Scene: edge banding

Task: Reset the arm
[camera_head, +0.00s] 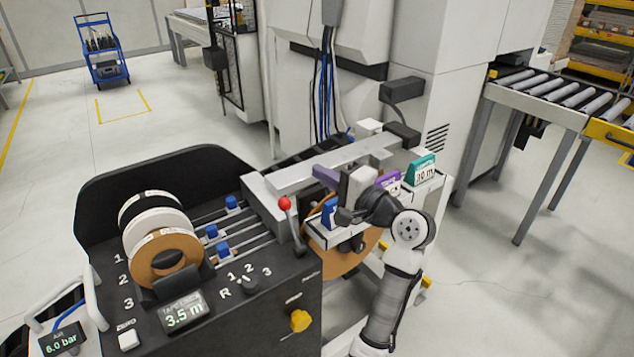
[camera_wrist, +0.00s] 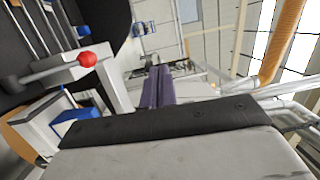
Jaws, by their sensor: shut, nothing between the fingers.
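My arm (camera_head: 385,305) rises from the bottom right of the head view and bends at the wrist beside the front of the edge-banding machine. My gripper (camera_head: 320,173) points left, its purple fingers close to the grey top bar and the red-knobbed lever. In the wrist view, my gripper (camera_wrist: 157,70) shows its two purple fingers side by side, shut, with nothing between them. The lever's red knob (camera_head: 285,203) stands apart from the fingers; it also shows in the wrist view (camera_wrist: 87,59).
The black panel (camera_head: 265,290) carries tape rolls (camera_head: 165,255), blue clamps and a yellow knob (camera_head: 300,320). Blue, purple and teal labelled boxes (camera_head: 420,170) sit around my wrist. A brown disc (camera_head: 345,262) is below. A roller conveyor (camera_head: 545,88) stands right; open floor lies between.

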